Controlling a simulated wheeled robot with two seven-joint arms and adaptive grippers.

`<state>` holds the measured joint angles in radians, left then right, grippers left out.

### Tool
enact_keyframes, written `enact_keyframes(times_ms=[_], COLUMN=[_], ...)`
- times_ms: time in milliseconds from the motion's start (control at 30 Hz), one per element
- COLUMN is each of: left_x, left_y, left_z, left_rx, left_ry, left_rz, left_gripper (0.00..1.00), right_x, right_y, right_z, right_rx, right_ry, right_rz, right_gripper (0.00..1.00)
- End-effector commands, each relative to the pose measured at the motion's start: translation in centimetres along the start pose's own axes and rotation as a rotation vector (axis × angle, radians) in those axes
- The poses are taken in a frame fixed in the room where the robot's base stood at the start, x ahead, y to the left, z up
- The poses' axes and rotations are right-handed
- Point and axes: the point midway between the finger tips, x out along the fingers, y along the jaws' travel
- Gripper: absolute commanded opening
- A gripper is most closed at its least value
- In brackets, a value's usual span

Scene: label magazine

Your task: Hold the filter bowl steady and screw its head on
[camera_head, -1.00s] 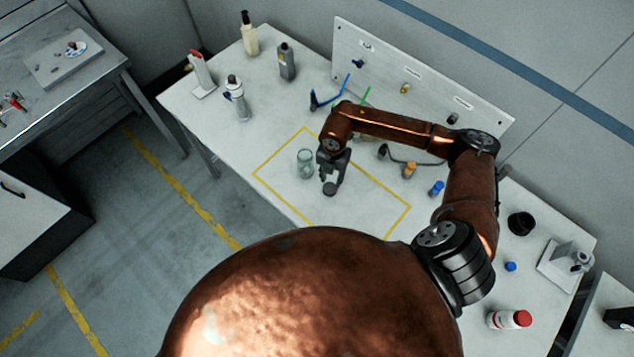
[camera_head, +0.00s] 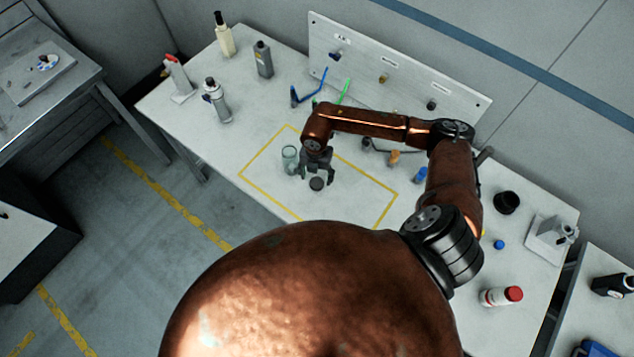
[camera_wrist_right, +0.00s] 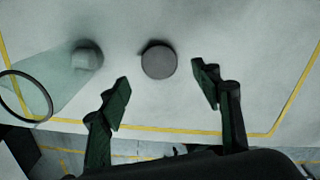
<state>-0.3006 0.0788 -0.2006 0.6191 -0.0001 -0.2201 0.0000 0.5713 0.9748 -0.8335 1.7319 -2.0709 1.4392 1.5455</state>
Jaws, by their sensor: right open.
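The filter bowl (camera_head: 290,154) is a clear, greenish glass cylinder standing upright inside the yellow outline on the table. In the right wrist view the bowl (camera_wrist_right: 48,82) is at the left, with a dark ring at its rim. The head, a dark grey round disc (camera_head: 317,184), lies on the table to the right of the bowl, apart from it. My right gripper (camera_head: 316,175) is open and empty just above the head. In the right wrist view the head (camera_wrist_right: 158,62) shows between and slightly beyond the open fingertips (camera_wrist_right: 160,77). My left gripper is not in view.
Bottles (camera_head: 263,59) and a spray can (camera_head: 217,100) stand at the table's left. A white panel (camera_head: 395,75) stands along the back. Orange (camera_head: 394,157) and blue (camera_head: 421,174) small items lie right of the yellow outline (camera_head: 268,204). The outline's front is clear.

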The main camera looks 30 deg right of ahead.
Motion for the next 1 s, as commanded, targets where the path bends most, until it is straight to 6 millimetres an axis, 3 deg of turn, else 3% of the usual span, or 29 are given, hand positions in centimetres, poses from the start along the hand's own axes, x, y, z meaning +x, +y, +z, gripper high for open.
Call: enact_keyframes(times_ms=[333, 733, 1000], left_x=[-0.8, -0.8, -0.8], left_y=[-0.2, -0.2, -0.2], left_z=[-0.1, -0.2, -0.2], left_rx=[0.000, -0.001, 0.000], left_ry=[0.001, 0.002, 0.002], left_rz=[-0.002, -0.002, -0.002], left_gripper=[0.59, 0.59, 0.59], right_x=[4.4, 4.7, 4.7], right_y=[0.0, 0.0, 0.0], right_z=[0.4, 0.5, 0.5], right_rx=[-0.001, -0.001, -0.001], right_ry=[0.002, 0.001, 0.001], right_rz=[-0.002, -0.001, -0.001], right_gripper=[0.58, 0.58, 0.39])
